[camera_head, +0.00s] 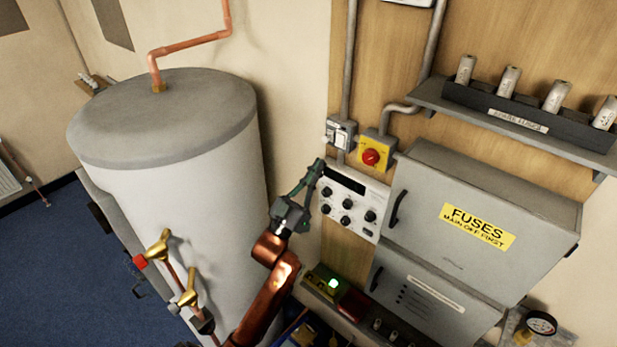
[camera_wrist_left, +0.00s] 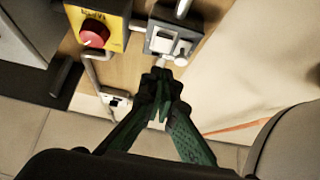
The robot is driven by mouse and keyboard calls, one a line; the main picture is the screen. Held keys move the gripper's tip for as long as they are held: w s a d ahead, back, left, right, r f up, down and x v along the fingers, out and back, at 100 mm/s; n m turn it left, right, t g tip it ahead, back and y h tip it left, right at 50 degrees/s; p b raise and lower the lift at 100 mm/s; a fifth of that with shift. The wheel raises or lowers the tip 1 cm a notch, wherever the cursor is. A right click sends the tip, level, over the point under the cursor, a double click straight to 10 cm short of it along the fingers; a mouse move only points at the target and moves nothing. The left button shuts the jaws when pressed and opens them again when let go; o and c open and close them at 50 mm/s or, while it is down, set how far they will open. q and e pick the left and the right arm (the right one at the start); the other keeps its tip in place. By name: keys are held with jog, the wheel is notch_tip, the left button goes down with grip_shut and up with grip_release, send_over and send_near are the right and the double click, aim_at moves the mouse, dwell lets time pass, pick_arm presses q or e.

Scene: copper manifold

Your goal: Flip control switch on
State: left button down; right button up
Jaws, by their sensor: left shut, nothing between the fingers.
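A small grey switch box (camera_head: 341,133) with white fittings is on the wooden board, left of a yellow box with a red knob. I take it to be the control switch. In the left wrist view the switch box (camera_wrist_left: 170,42) shows a pale lever or knob low on its right side. My left gripper (camera_head: 318,166) is shut and empty, pointing up just below and left of the switch box. In the left wrist view its fingertips (camera_wrist_left: 163,78) are close under the box; I cannot tell whether they touch it. My right gripper is not in view.
The yellow box with the red knob (camera_head: 374,151) is close to the right. A white control panel (camera_head: 352,203) with black knobs is below. A grey fuse cabinet (camera_head: 480,220) juts out right. A large tank (camera_head: 170,200) stands left, with brass valves (camera_head: 158,246) in front.

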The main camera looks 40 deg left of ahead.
aim_at(338, 147)
pick_arm(q)
jog(key=w, duration=0.2)
jog(key=w+r+p, duration=0.1)
jog(key=w, duration=0.2)
jog(key=shift+d+r+p, duration=0.1)
jog(key=shift+d+p, duration=0.1)
jog(key=shift+p, duration=0.1)
jog(key=shift+w, duration=0.35)
jog(key=w+f+t+b, duration=0.1)
jog(key=b, duration=0.2)
jog(key=shift+f, duration=0.1)
jog(key=shift+w+r, duration=0.15)
jog(key=shift+r, duration=0.05)
